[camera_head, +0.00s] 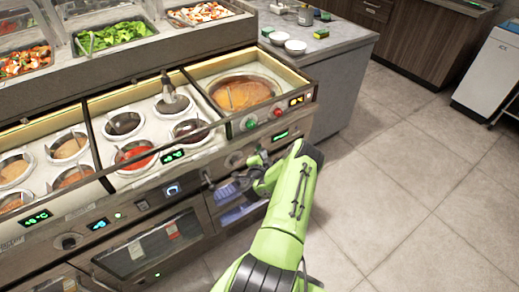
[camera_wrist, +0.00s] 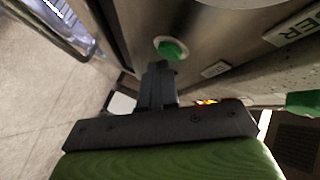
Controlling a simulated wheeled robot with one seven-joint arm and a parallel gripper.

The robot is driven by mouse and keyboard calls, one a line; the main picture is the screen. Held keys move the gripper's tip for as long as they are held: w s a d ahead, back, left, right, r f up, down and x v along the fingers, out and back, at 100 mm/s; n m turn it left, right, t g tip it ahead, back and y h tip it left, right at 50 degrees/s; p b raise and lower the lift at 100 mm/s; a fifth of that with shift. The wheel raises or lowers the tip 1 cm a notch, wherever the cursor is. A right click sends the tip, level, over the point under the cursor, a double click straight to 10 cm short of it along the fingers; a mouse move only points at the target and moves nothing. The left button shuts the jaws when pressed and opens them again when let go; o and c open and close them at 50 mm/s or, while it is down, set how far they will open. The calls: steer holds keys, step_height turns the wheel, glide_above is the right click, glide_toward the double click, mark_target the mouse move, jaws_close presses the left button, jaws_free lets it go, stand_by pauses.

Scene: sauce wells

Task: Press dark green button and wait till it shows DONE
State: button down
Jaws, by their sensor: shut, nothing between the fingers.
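A green button (camera_head: 250,123) sits on the steel front panel below the orange soup well in the head view. A dark green button in a pale ring (camera_wrist: 171,49) shows in the wrist view; I cannot tell if it is the same one. My gripper (camera_wrist: 160,68) is shut and empty, its fingertips just below that button; contact cannot be told. In the head view my gripper (camera_head: 232,181) is low in front of the counter's front panel. A small green display (camera_head: 281,135) and an orange display (camera_head: 296,101) are lit; neither reads clearly.
A red button (camera_head: 277,112) sits right of the green one. The soup well (camera_head: 244,91) and several sauce wells lie above the panel. A grey side counter (camera_head: 335,45) with bowls stands behind. The tiled floor (camera_head: 420,190) at right is clear.

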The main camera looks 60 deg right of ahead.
steer(key=shift+w+d, duration=0.15)
steer(key=shift+w, duration=0.25)
steer(key=shift+s, duration=0.1)
stand_by(0.5)
steer(key=shift+s+a, duration=0.4)
steer(key=shift+s, duration=0.3)
steer(key=shift+s+a+b, duration=0.35)
steer(key=shift+s, duration=0.4)
steer(key=shift+s+a+b, duration=0.4)
steer(key=shift+s, duration=0.35)
steer(key=shift+s+a+b, duration=0.35)
steer(key=shift+s, duration=0.4)
